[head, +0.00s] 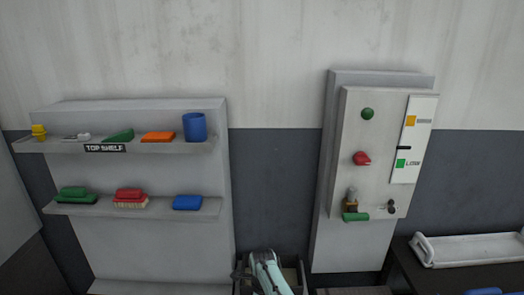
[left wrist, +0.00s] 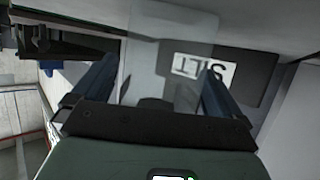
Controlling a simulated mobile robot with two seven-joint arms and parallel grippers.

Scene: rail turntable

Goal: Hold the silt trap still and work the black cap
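In the left wrist view a white label reading SILT, upside down, sits on a dark plate (left wrist: 262,78). A pale grey, see-through-looking body (left wrist: 172,28), perhaps the silt trap, lies beside the label and between my fingers. My left gripper (left wrist: 160,68) is open, its two dark blue fingers wide apart on either side of this body; contact cannot be told. A dark rounded shape (left wrist: 155,103) shows low between the fingers; I cannot tell whether it is the black cap. In the head view one pale arm of mine shows at the bottom middle, its fingers not clear. My right gripper is not identifiable.
In the head view a grey shelf unit (head: 90,235) at left holds a blue cup (head: 195,127), brushes and blocks. A grey panel (head: 385,110) at right carries a green knob (head: 367,114), red handle (head: 361,158) and brass valve (head: 351,198). A white tray (head: 470,249) lies right.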

